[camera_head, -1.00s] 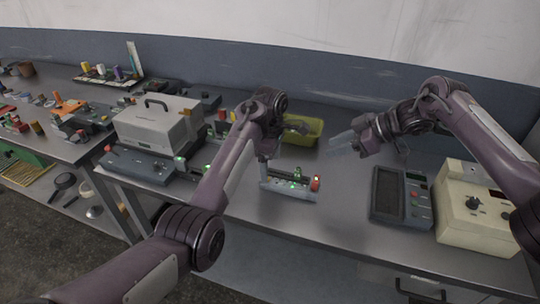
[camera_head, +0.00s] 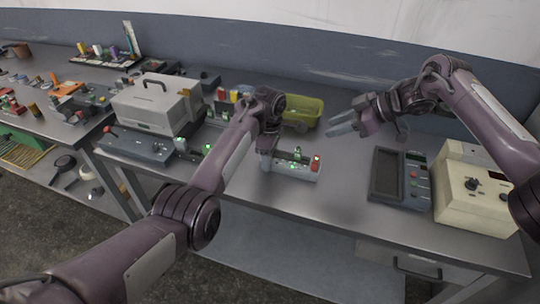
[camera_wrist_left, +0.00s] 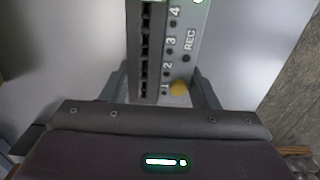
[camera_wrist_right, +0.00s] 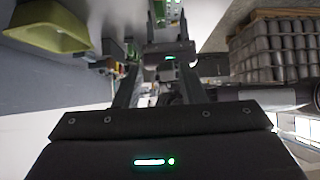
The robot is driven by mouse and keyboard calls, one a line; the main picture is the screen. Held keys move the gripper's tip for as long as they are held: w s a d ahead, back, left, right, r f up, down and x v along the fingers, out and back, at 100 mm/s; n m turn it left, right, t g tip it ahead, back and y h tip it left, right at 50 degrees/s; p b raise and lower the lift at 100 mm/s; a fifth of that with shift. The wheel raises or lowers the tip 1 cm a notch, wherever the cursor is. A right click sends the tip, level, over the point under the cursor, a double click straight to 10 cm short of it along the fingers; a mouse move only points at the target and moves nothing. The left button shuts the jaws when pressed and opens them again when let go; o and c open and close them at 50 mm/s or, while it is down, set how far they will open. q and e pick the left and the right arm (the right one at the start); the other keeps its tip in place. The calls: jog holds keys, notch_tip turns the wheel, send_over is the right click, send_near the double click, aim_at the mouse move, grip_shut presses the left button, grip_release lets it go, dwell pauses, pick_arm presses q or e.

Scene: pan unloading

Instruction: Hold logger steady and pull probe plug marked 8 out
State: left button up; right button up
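The grey logger (camera_head: 290,171) lies on the bench with small green lights on top and a red part (camera_head: 316,162) at its right end. In the left wrist view the logger (camera_wrist_left: 184,38) shows the marks 1 to 4, REC, a row of dark slots and a yellow button. My left gripper (camera_head: 265,163) is at its left end; its fingers (camera_wrist_left: 160,88) lie along both sides and look closed on it. A plug (camera_head: 297,153) stands on the logger; its number is unreadable. My right gripper (camera_head: 342,127) is open and empty, above and right of the logger.
A green bin (camera_head: 302,112) stands behind the logger. A dark handheld meter (camera_head: 400,178) and a cream box (camera_head: 470,195) are at the right. A grey case (camera_head: 158,104) stands at the left. Bare bench lies between logger and meter.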

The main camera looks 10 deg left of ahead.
pick_arm(q)
jog(key=c, duration=0.5)
jog(key=shift+c, duration=0.3)
pick_arm(e)
jog(key=shift+o, duration=0.8)
jog(key=n+t+y, duration=0.1)
jog(key=n+t, duration=0.5)
jog(key=n, duration=2.6)
send_near(300, 151)
jog(key=x, duration=0.8)
jog(key=shift+w+a, duration=0.1)
